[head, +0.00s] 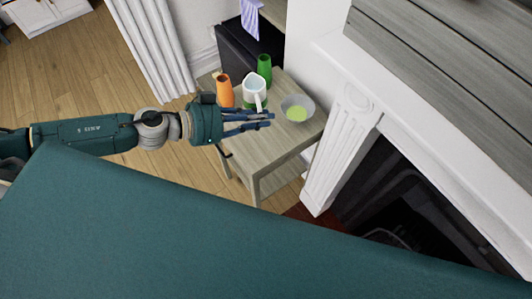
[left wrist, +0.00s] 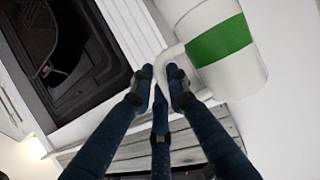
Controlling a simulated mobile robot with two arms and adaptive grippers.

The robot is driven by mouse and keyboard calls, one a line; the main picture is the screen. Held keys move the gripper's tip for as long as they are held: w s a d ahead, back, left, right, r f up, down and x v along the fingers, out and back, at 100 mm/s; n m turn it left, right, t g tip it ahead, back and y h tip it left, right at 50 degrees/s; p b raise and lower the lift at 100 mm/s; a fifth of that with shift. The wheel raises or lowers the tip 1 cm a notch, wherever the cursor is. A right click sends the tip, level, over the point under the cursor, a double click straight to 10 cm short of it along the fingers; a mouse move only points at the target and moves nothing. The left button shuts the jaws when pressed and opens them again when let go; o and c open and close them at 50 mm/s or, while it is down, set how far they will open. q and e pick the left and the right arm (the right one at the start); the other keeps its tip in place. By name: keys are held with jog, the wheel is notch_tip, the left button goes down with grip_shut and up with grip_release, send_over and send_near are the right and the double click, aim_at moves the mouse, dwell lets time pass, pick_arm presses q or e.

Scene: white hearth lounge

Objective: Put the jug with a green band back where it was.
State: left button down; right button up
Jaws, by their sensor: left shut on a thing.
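The white jug with a green band (head: 254,87) shows just beyond my left gripper (head: 262,119) in the head view. In the left wrist view the jug (left wrist: 221,45) is large at the upper right, and its handle reaches in between the fingertips (left wrist: 160,85). My left gripper is shut on the jug's handle. The jug is over the small wooden table (head: 272,148); whether its base touches the top I cannot tell. The fingers and hand hide part of the jug's lower side in the head view. My right gripper is not in view.
On the table, an orange jug (head: 225,91) stands left of the white jug, a green vessel (head: 264,68) behind it, and a grey bowl with green contents (head: 298,109) to the right. The white fireplace surround (head: 342,140) rises close to the table's right side. The table's front is bare.

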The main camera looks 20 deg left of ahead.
pick_arm(q)
jog(key=f+b, duration=0.1)
jog(key=f, duration=0.4)
jog(key=f+b, duration=0.2)
jog(key=f, duration=0.3)
jog(key=f+b, duration=0.1)
jog(key=f, duration=0.4)
jog(key=shift+w+a+f, duration=0.1)
jog(key=shift+a+f, duration=0.15)
jog(key=shift+f+b, duration=0.35)
jog(key=shift+f, duration=0.15)
notch_tip(320, 180, down, 3)
jog(key=shift+f+b, duration=0.1)
jog(key=shift+b, duration=0.4)
jog(key=shift+f, duration=0.15)
jog(key=c, duration=1.7)
grip_release()
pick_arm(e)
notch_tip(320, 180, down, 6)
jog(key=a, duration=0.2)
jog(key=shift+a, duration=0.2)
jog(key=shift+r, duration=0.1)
